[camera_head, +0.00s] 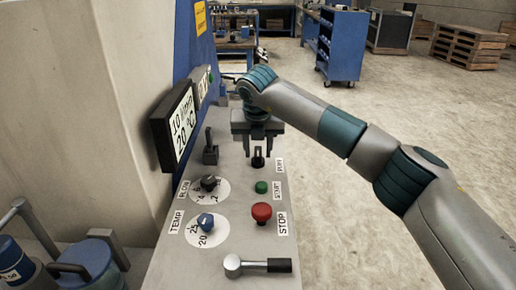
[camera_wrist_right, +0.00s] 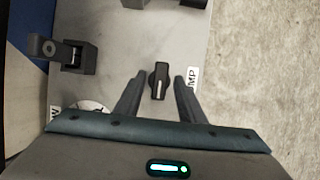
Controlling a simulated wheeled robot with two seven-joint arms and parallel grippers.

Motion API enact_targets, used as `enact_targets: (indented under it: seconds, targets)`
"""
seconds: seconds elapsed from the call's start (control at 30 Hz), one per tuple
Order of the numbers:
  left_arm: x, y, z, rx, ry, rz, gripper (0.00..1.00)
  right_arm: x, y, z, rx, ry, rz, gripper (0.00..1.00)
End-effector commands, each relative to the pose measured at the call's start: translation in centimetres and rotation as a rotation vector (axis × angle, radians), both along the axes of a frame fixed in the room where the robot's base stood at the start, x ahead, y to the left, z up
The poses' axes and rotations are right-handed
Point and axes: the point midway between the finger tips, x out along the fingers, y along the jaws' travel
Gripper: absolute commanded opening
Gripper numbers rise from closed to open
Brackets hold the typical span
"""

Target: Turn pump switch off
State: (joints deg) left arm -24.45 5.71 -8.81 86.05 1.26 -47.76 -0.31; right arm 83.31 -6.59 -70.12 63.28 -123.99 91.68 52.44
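The pump switch (camera_head: 258,160) is a small black rotary handle on the grey panel, beside the label that reads PUMP (camera_head: 280,164). In the right wrist view the switch (camera_wrist_right: 159,82) stands between and just beyond my two finger tips. Its handle points along the fingers. My right gripper (camera_head: 258,150) hangs above the switch with its fingers pointing down. In the right wrist view my right gripper (camera_wrist_right: 160,82) is open, with a gap on both sides of the switch. I cannot tell its height above the panel. My left gripper is not in view.
The panel also carries a black lever (camera_head: 210,147), a flow knob (camera_head: 208,183), a temp knob (camera_head: 206,221), a green start button (camera_head: 261,187), a red stop button (camera_head: 261,213) and a front handle (camera_head: 258,265). A display (camera_head: 177,127) stands at left. Floor on the right is clear.

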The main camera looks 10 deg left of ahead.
Motion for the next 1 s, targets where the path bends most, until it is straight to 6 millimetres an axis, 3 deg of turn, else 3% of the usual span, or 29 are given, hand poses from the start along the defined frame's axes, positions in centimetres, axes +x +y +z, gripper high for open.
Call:
enact_targets:
  seconds: [0.3,0.47,0.9,1.0]
  targets:
    - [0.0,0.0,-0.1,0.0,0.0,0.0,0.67,0.0,0.0,-0.2,0.0,0.0,0.001,0.36]
    - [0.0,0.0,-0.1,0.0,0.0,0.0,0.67,0.0,0.0,-0.2,0.0,0.0,0.001,0.0]
    - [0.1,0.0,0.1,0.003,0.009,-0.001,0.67,0.0,-0.1,-0.3,0.0,0.001,0.04,0.0]
    - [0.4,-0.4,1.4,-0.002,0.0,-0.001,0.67,0.1,-0.1,-0.3,-0.001,0.001,0.077,0.0]
